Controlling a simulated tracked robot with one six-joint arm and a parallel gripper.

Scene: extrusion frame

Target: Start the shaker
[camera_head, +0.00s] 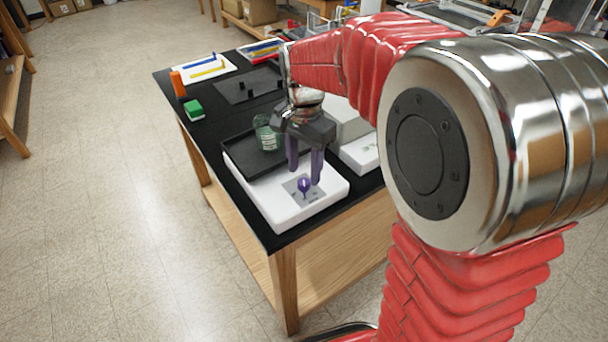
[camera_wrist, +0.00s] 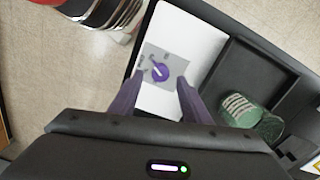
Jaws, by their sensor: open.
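The shaker is a white box (camera_head: 281,214) with a dark tray (camera_head: 238,160) on top at its back part, at the near end of the black table. A purple knob (camera_head: 304,186) sits on a grey panel on the shaker's front part. The knob also shows in the wrist view (camera_wrist: 159,71), with a light pointer line across it. A green-tinted jar with a label (camera_head: 265,134) is on the tray. My gripper (camera_head: 305,176) is open, its purple fingers pointing down above the panel. In the wrist view the knob lies beyond and between the fingertips, apart from both.
A white device (camera_head: 362,152) stands close to the right of the shaker. A green block (camera_head: 194,110), an orange object (camera_head: 178,84) and a grey mat (camera_head: 247,88) are farther back on the table. The table's left strip is mostly bare.

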